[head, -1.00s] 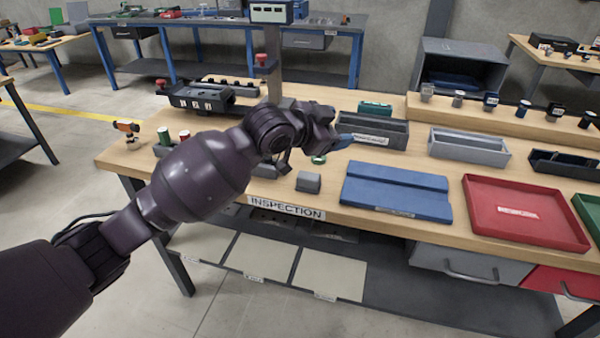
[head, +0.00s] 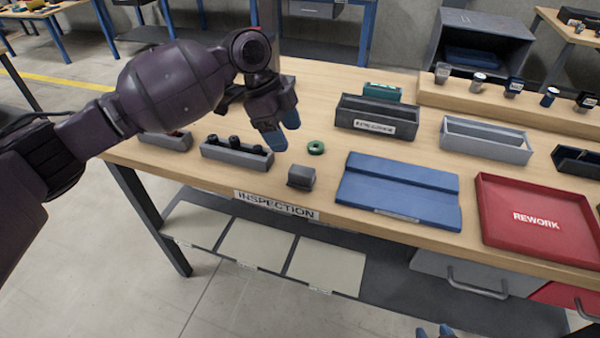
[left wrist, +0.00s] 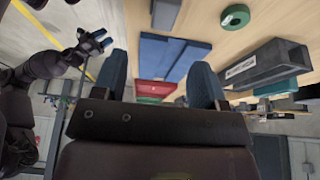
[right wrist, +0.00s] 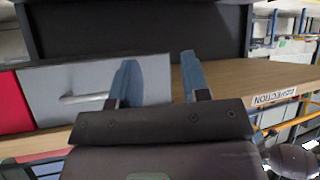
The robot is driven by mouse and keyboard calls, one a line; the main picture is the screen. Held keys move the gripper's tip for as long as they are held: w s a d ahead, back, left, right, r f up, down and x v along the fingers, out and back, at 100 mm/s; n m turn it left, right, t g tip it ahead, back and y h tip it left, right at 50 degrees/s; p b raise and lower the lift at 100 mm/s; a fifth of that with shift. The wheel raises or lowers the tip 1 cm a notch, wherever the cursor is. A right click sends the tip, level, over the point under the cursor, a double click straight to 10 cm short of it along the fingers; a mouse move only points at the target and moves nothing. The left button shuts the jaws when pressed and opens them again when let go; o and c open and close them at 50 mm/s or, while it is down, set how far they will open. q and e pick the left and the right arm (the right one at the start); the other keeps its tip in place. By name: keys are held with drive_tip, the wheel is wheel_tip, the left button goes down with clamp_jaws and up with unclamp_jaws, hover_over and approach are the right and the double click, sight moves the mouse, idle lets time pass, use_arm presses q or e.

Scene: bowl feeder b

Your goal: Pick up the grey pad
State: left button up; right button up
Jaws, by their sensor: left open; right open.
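A small grey block with a darker top, which I take for the grey pad (head: 302,177), sits on the bench near its front edge, above the inspection label. It also shows at the top of the left wrist view (left wrist: 165,13). My left gripper (head: 281,136) is open and empty above the bench, up and left of the pad in the head view; its fingers (left wrist: 160,78) frame no held object. My right gripper (head: 435,332) is barely in view at the bottom edge; in its wrist view the open fingers (right wrist: 158,78) face the bench front and hold nothing.
A green ring (head: 316,148) lies just behind the pad. A blue tray (head: 399,190) stands close to its right, with a red rework tray (head: 535,218) beyond. A grey holder with dark pegs (head: 237,153) is to its left. Dark (head: 377,118) and grey (head: 486,139) bins stand behind.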

use_arm(q)
hover_over(302, 169)
drive_tip(key=a, duration=0.2)
wheel_tip(302, 169, down, 5)
drive_tip(key=shift+w+d+b, duration=0.1)
drive_tip(key=shift+d+b, duration=0.05)
drive_tip(key=shift+b, duration=0.15)
drive_tip(key=shift+d+f, duration=0.15)
drive_tip(key=shift+f, duration=0.6)
drive_tip(key=x, duration=0.4)
drive_tip(key=shift+w+b, duration=0.15)
drive_tip(key=shift+b, duration=0.15)
drive_tip(key=shift+c, duration=0.6)
drive_tip(key=c, duration=0.9)
use_arm(e)
drive_tip(key=shift+f, duration=0.55)
use_arm(q)
drive_tip(key=shift+r, duration=0.1)
